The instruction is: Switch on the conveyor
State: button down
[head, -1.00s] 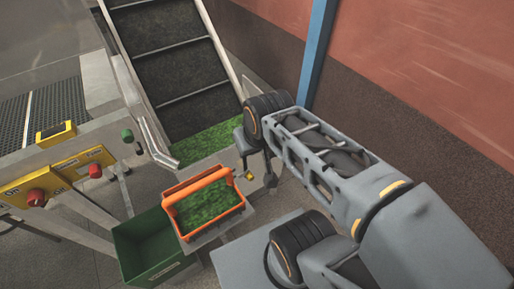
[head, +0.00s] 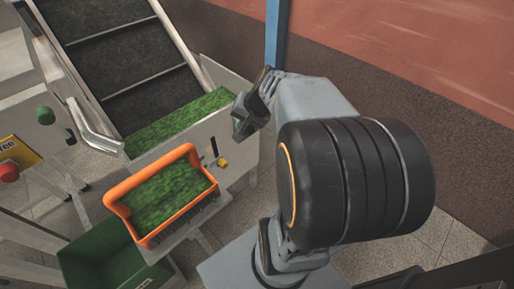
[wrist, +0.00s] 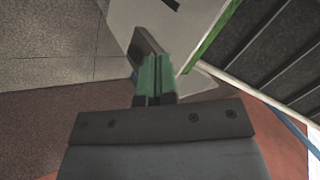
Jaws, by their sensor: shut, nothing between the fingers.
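The conveyor (head: 140,65) is an inclined dark belt with pale cross ribs and green material at its foot. On the pale side panel (head: 238,150) of its base, a dark slot and a small yellow knob (head: 223,162) show; I cannot tell the switch position. In the wrist view a dark slot (wrist: 172,4) shows on the pale panel at the top edge. My gripper (head: 242,125) is beside the panel's upper right corner, above and right of the yellow knob and apart from it. In the wrist view its green-padded fingers (wrist: 154,75) are together and empty.
An orange bin (head: 150,238) of green material stands in front of the conveyor base. A green crate (head: 75,265) is on the floor at lower left. A yellow plate with a red button (head: 9,172) is at far left. A blue post (head: 277,35) stands behind my gripper.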

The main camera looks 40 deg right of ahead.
jog(key=w+d+f+m+t+h+b, duration=0.1)
jog(key=d+f+m+b, duration=0.6)
jog(key=d+f, duration=0.8)
jog(key=shift+d+t+b, duration=0.15)
jog(key=shift+t+b, duration=0.75)
jog(key=shift+b, duration=0.3)
jog(key=shift+f, duration=0.15)
jog(key=b, duration=0.3)
send_near(253, 133)
jog(key=s+d+f+x, duration=0.1)
jog(key=x, duration=0.5)
jog(key=shift+w+a+r, duration=0.2)
jog(key=shift+w+a, duration=0.3)
jog(key=shift+w, duration=0.3)
